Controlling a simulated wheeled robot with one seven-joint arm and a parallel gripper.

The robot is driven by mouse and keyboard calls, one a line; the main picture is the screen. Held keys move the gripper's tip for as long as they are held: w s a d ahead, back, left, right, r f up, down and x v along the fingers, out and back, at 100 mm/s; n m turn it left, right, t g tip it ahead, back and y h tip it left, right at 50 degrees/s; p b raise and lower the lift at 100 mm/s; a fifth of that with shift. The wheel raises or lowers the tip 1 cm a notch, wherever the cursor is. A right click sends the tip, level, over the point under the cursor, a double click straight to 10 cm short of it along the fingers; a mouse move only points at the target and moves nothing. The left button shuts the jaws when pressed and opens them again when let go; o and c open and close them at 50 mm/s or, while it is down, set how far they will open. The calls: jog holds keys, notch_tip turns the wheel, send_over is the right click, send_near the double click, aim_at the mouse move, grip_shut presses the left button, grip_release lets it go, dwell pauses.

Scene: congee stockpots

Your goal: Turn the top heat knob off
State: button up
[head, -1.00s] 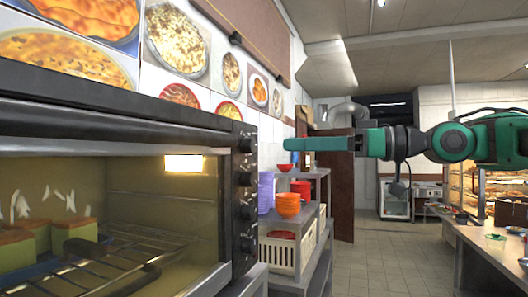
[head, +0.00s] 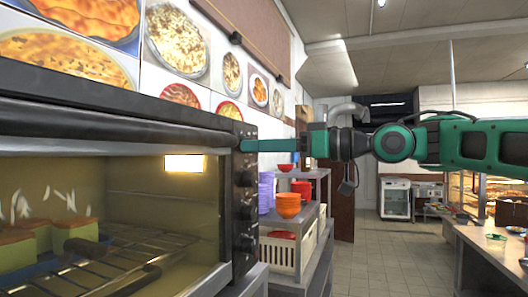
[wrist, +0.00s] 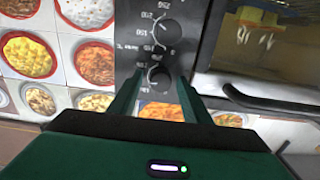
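The oven (head: 100,130) fills the left of the head view, with a column of dark knobs on its right-hand panel. My gripper (head: 246,145) reaches in from the right, its fingertips level with the top heat knob and hiding most of it. In the wrist view, which looks upside down, the top heat knob (wrist: 158,77) lies between the two fingertips of my gripper (wrist: 159,84). The fingers are apart, one on each side of the knob. I cannot tell whether they touch it. Another knob (wrist: 165,32) with printed numbers shows beyond it.
The glass oven door (head: 110,215) is shut, with a bar handle (head: 80,115) across its top. A shelf (head: 312,225) with orange bowls (head: 288,205) and a cream crate (head: 280,254) stands right of the oven. The tiled floor (head: 375,262) is clear.

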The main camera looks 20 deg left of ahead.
jog(key=c, duration=0.9)
jog(key=shift+o, duration=0.2)
jog(key=shift+n, duration=0.3)
jog(key=shift+w+d+n, duration=0.1)
jog(key=shift+w+n, duration=0.05)
jog(key=shift+n, duration=3.6)
jog(key=shift+w+n, duration=0.1)
jog(key=shift+n, duration=3.65)
